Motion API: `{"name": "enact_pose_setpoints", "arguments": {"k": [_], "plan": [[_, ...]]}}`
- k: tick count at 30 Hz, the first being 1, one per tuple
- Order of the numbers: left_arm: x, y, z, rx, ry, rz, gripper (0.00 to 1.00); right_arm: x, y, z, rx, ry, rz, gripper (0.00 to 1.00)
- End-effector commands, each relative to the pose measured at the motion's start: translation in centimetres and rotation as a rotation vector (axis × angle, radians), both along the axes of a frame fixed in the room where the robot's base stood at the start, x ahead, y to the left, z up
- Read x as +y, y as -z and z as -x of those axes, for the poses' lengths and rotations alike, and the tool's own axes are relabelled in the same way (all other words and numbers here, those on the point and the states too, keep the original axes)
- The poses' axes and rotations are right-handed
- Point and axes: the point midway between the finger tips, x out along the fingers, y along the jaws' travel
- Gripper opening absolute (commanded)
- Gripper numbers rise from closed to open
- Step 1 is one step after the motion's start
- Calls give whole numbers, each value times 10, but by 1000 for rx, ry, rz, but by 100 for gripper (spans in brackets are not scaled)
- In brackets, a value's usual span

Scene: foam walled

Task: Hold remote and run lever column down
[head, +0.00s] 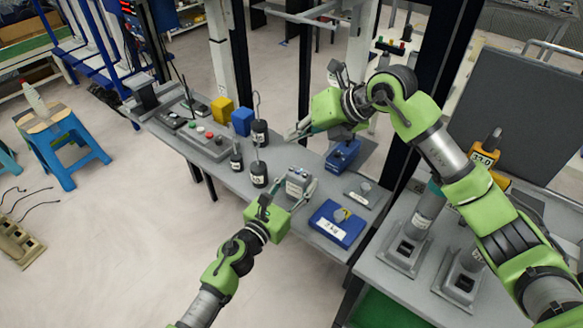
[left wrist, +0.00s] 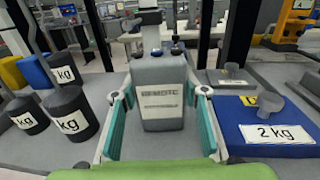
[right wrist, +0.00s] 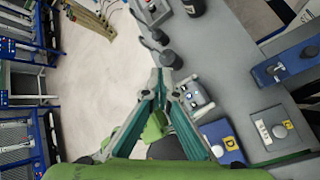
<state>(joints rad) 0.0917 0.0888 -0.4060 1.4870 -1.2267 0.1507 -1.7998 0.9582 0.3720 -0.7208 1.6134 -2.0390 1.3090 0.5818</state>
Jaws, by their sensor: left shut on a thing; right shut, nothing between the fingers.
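The remote (head: 297,184) is a small grey box on the grey bench. In the left wrist view the remote (left wrist: 160,92) stands upright with its label facing me, between the fingers of my left gripper (left wrist: 160,110). That gripper (head: 283,196) is shut on it. The right wrist view shows small buttons on top of the remote (right wrist: 194,97). My right gripper (head: 290,135) is shut and empty, above the bench behind the remote; its fingertips (right wrist: 160,82) meet in the right wrist view. A stand with red and green knobs (head: 391,47) is behind; I cannot tell whether it is the lever column.
Dark kg weights (head: 258,173) stand left of the remote, one with a tall hook. A blue 2 kg block (head: 337,223) lies to its right and a blue device (head: 343,155) behind. A button panel (head: 203,140) and yellow block (head: 222,109) are further left. Dark posts rise behind the bench.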

Motion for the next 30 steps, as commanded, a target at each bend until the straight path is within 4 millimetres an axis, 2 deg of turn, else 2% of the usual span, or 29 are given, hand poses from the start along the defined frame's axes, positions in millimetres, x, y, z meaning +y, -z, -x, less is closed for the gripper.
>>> {"name": "enact_pose_setpoints", "arguments": {"k": [6, 15, 21, 30], "plan": [[0, 0, 0, 1, 0, -1, 16, 0, 33, 1, 5, 0, 0, 0], [0, 0, 0, 1, 0, -1, 16, 0, 66, 0, 4, 0, 0, 0], [0, 0, 0, 1, 0, -1, 16, 0, 73, 0, 0, -1, 1, 0], [0, 0, 0, 0, 0, 0, 16, 0, 73, 0, 0, -1, 1, 0]]}}
